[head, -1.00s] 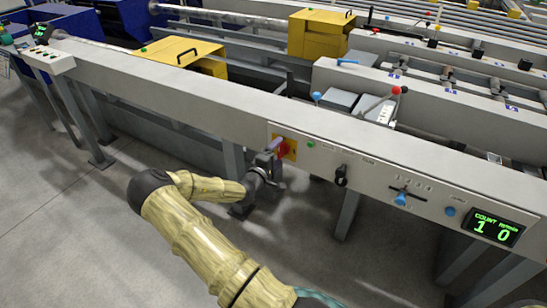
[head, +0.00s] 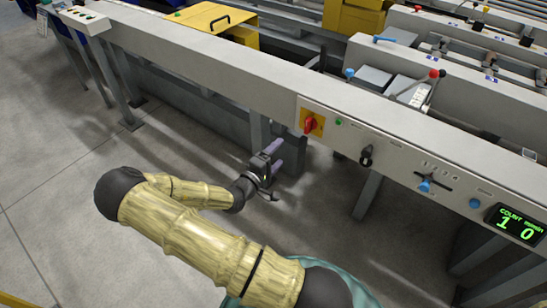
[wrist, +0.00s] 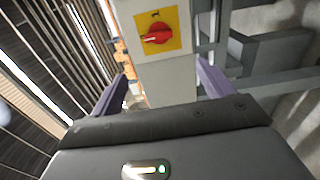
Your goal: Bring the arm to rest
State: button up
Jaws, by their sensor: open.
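My gripper (head: 275,156) is open and empty, in front of the table's front panel and below its red rotary switch. Its two purple fingers also show in the wrist view (wrist: 163,95), spread apart with nothing between them. My arm is bent, with the elbow out to the left in the head view. The red rotary switch (head: 310,124) sits on a yellow plate, apart from the fingers. The switch shows ahead of and between the fingers in the wrist view (wrist: 156,35).
The long grey table front (head: 230,52) runs across the head view. Its panel carries a black knob (head: 366,155), a blue-tipped slider (head: 425,185) and a green display (head: 516,222) reading 1 and 0. Table legs (head: 368,195) stand below. Floor (head: 70,200) at left is clear.

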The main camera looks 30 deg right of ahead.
jog(key=shift+s+a, duration=0.4)
jog(key=shift+a, duration=0.1)
jog(key=shift+w, duration=0.1)
jog(key=s+a+f+m+g+y, duration=0.1)
jog(key=a+f+m+g+y, duration=0.1)
jog(key=a+f+m+y, duration=0.45)
jog(key=s+a+r+n+g+y, duration=0.15)
jog(key=s+a+r+y, duration=0.25)
jog(key=a+r+y, duration=0.5)
jog(key=s+a+r+y, duration=0.1)
jog(key=s+a+r, duration=0.1)
jog(key=s+r, duration=0.7)
notch_tip(320, 180, up, 24)
jog(key=p, duration=2.4)
jog(key=shift+g, duration=0.35)
